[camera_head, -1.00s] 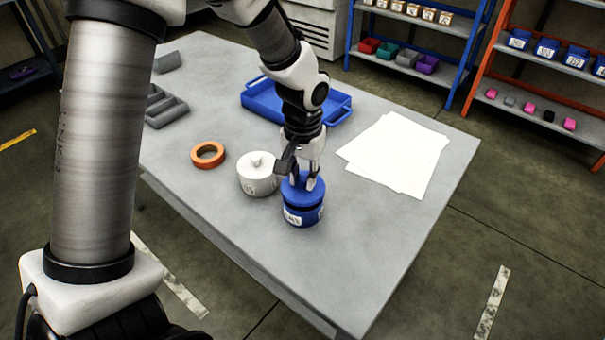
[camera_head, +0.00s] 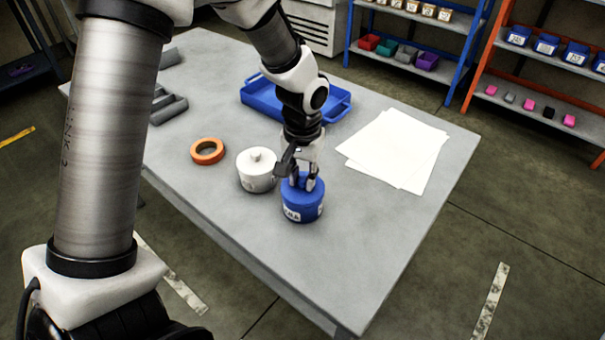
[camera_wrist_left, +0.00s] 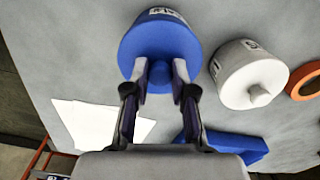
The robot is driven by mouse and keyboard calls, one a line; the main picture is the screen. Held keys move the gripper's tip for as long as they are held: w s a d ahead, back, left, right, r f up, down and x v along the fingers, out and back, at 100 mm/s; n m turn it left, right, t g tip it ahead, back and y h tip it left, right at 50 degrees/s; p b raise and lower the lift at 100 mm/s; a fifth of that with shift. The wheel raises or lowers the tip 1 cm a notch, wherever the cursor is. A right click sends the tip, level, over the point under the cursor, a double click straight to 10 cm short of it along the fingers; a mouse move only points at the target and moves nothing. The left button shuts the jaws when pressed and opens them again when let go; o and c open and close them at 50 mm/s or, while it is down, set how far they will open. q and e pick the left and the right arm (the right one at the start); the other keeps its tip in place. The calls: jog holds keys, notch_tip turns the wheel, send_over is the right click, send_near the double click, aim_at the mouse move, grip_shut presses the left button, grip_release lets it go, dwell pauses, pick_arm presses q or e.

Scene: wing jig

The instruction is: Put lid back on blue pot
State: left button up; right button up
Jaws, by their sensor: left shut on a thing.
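The blue pot (camera_head: 302,211) stands upright on the grey table, its label facing the front. The blue lid (camera_head: 291,191) sits on the pot's top with no gap that I can see. My left gripper (camera_head: 305,184) points down from above and is shut on the lid's knob. In the left wrist view the lid (camera_wrist_left: 160,48) fills the top middle, and the fingertips (camera_wrist_left: 160,72) close on both sides of the knob. The fingers hide part of the lid. My right gripper is not in view.
A white lidded pot (camera_head: 256,172) stands close left of the blue pot. An orange ring (camera_head: 207,151) lies further left. A blue tray (camera_head: 262,101) is behind my gripper, and white sheets (camera_head: 395,149) lie to the right. The table's front is clear.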

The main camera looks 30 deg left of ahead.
pick_arm(q)
jog(key=shift+f+p, duration=0.15)
jog(key=shift+p, duration=0.65)
dwell(1.4)
jog(key=o, duration=1.5)
notch_tip(320, 180, up, 7)
jog(key=p, duration=0.7)
grip_shut()
